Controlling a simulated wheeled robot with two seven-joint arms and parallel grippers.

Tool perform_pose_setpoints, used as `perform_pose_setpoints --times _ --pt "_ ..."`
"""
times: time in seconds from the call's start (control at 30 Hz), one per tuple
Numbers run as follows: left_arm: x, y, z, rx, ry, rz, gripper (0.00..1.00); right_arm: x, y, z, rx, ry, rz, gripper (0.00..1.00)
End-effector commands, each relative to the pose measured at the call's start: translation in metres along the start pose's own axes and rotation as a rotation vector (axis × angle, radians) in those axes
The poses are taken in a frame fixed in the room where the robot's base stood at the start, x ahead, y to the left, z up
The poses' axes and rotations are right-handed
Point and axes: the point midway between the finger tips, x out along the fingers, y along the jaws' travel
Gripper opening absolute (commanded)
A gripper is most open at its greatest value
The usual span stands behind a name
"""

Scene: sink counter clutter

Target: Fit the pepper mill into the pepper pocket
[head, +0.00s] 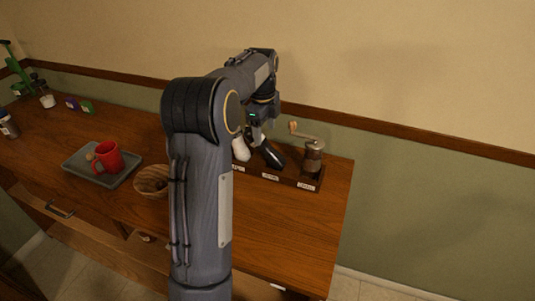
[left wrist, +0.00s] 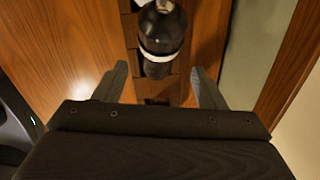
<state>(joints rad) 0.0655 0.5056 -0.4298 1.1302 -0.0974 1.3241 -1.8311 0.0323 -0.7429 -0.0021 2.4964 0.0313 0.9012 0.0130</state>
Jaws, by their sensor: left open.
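The black pepper mill (head: 271,154) leans at a slant over the middle of the wooden rack (head: 288,180) in the head view. In the left wrist view the dark mill with a pale band (left wrist: 160,62) lies ahead of the gap between my fingers. My left gripper (left wrist: 160,88) is open, with nothing clamped; in the head view it (head: 257,133) is close above the mill. A dark pocket opening (left wrist: 157,102) shows below the mill in the wrist view. Whether the mill's base is inside a pocket is unclear. My right gripper is not in view.
A pale shaker (head: 240,148) stands left of the mill, and a crank grinder (head: 313,158) stands at the rack's right end. A wooden bowl (head: 151,180) and a grey tray (head: 78,163) with a red mug (head: 107,157) are farther left. The front right counter is clear.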

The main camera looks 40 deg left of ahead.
Motion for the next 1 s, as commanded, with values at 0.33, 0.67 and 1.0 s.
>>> perform_pose_setpoints --times 0.33,0.67,1.0 --pt "0.047 0.002 -0.003 -0.003 0.001 0.002 0.64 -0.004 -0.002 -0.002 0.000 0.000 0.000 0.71" --pt "0.062 0.002 -0.003 -0.003 0.002 -0.002 0.64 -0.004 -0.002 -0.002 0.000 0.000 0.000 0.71" --pt "0.062 0.002 -0.003 -0.003 0.002 -0.002 0.27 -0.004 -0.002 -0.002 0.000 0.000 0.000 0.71"
